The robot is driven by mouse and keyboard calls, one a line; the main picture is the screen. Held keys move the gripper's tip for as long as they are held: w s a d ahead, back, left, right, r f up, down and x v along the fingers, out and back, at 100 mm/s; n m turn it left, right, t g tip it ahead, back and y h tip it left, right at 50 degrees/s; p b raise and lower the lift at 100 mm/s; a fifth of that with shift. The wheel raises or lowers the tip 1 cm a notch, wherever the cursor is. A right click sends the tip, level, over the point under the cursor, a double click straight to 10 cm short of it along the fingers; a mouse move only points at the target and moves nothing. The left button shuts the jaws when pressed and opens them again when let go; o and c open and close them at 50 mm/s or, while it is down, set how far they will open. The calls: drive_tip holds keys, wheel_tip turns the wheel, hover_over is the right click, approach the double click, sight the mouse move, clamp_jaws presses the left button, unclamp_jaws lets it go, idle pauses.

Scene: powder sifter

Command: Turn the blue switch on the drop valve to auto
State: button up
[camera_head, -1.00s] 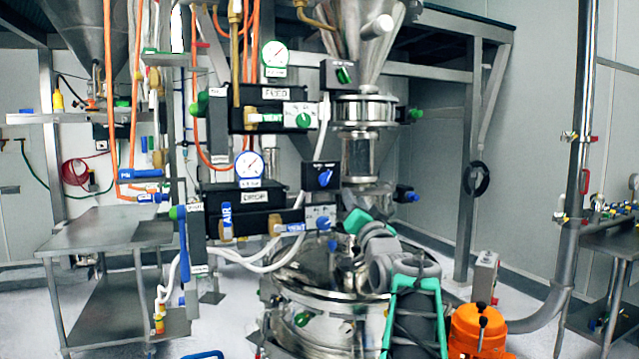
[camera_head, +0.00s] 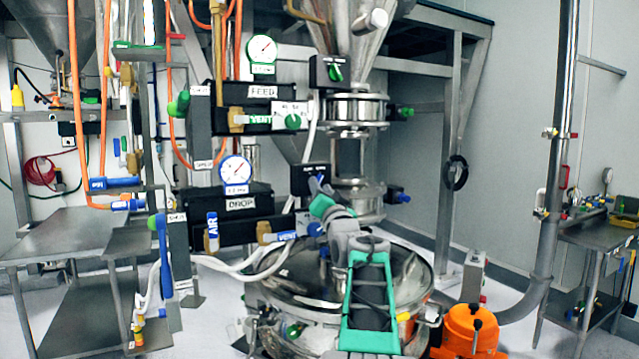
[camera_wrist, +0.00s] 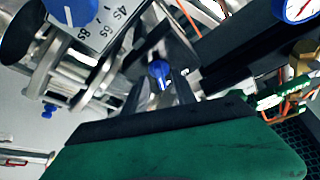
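The drop valve's black switch box (camera_head: 310,179) is in the middle of the head view, above the glass-sided valve's lower clamp. Its blue switch (camera_wrist: 158,70) shows in the wrist view, near the middle, in front of the dark box face. In the head view my gripper (camera_head: 320,190) overlaps the box's lower right and partly hides the switch. In the wrist view my gripper (camera_wrist: 163,88) has two narrow grey fingers apart, with the blue switch seen between their tips. Whether they touch it is unclear. The switch's label is not readable.
A blue dial knob (camera_wrist: 72,8) on a numbered plate is close at the wrist view's top left. The DROP panel (camera_head: 240,204) with gauge and hoses stands left of my arm. The FEED switch box (camera_head: 332,71) is above. A steel vessel (camera_head: 400,262) lies below.

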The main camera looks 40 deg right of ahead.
drive_tip(key=shift+w+d, duration=0.1)
drive_tip(key=shift+w, duration=0.15)
drive_tip(key=shift+c, duration=0.4)
clamp_jaws()
